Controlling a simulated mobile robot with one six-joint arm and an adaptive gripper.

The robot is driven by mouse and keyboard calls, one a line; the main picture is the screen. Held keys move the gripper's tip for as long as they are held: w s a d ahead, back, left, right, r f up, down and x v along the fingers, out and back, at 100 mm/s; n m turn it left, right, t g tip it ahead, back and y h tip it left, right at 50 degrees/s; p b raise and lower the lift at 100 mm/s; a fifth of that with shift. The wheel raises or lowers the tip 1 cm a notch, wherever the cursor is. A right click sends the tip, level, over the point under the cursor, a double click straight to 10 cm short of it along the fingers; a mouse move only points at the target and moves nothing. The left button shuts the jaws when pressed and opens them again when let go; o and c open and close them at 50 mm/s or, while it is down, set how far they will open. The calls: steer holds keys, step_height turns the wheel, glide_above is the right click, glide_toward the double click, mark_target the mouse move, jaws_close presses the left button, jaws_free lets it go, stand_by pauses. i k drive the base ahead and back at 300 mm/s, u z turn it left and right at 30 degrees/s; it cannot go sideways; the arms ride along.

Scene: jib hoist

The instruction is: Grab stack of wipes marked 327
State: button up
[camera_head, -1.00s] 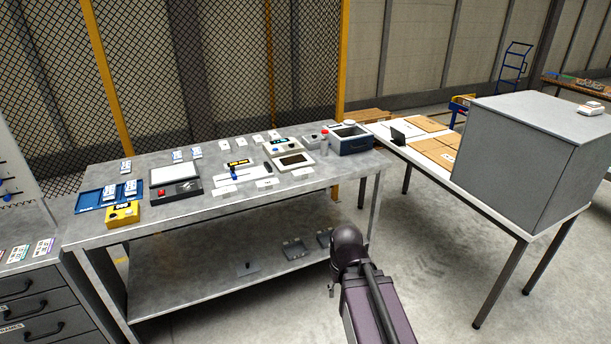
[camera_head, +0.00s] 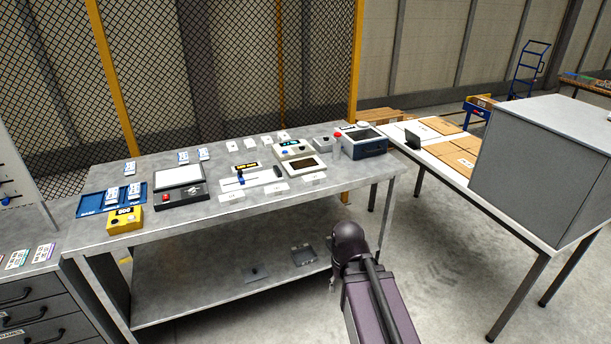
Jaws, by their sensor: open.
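Several small white-and-blue packs, which may be the stacks of wipes, are on the grey metal workbench (camera_head: 200,222). One pack (camera_head: 130,168) lies at the back left, and two more, a left one (camera_head: 183,157) and a right one (camera_head: 204,155), lie to its right. Others, such as this pack (camera_head: 135,190), lie in a blue tray (camera_head: 100,209). Their markings are too small to read, so I cannot tell which is 327. My arm rises at the bottom centre, in front of the bench; my gripper itself does not show clearly.
A yellow box (camera_head: 124,221), a white-topped device (camera_head: 180,178) and a dark blue box (camera_head: 363,142) stand on the bench. A second table with a large grey cabinet (camera_head: 541,165) is at right, a drawer cabinet (camera_head: 32,305) at left. Floor between the tables is clear.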

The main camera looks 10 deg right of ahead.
mark_target(314, 178)
steer(key=i, duration=1.35)
steer(key=z, duration=0.05)
